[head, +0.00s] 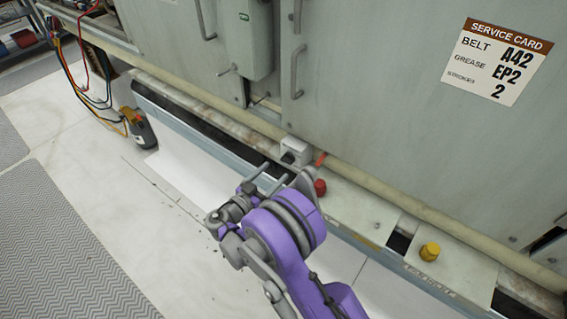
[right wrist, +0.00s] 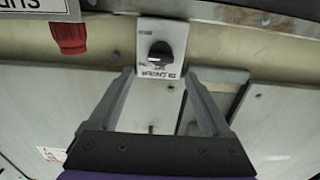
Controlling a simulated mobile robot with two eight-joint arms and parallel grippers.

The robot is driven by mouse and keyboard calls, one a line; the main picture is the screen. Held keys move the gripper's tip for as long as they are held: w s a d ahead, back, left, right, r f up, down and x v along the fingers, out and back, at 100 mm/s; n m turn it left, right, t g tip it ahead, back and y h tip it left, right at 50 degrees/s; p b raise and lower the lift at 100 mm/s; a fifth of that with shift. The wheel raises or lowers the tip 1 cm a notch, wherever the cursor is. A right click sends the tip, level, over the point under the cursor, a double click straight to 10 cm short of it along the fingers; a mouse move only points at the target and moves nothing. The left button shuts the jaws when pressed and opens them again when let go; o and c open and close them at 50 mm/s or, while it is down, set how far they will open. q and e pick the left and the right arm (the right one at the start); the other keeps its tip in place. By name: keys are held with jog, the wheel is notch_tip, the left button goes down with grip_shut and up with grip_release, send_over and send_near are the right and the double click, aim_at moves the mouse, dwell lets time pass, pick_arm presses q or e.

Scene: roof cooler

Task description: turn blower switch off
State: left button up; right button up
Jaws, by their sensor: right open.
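The blower switch is a small pale box (head: 296,150) with a dark knob, low on the cooler's side. In the right wrist view its black rotary knob (right wrist: 160,53) sits on a light plate (right wrist: 160,28) whose label reads upside down as BLOWER. My right gripper (head: 272,172) is open and empty, just in front of and below the switch in the head view. In the right wrist view its two fingers (right wrist: 157,74) stand apart, one to each side of the plate's lower part. No contact with the knob is visible. My left gripper is not in view.
A red knob (head: 320,187) is close to my right gripper, and a yellow knob (head: 430,251) stands further right. A service card (head: 498,60) is on the panel. The pale floor (head: 90,200) is open.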

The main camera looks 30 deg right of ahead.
aim_at(285, 162)
jog(key=x, duration=0.6)
jog(key=shift+w, duration=0.1)
jog(key=shift+c, duration=0.3)
grip_shut()
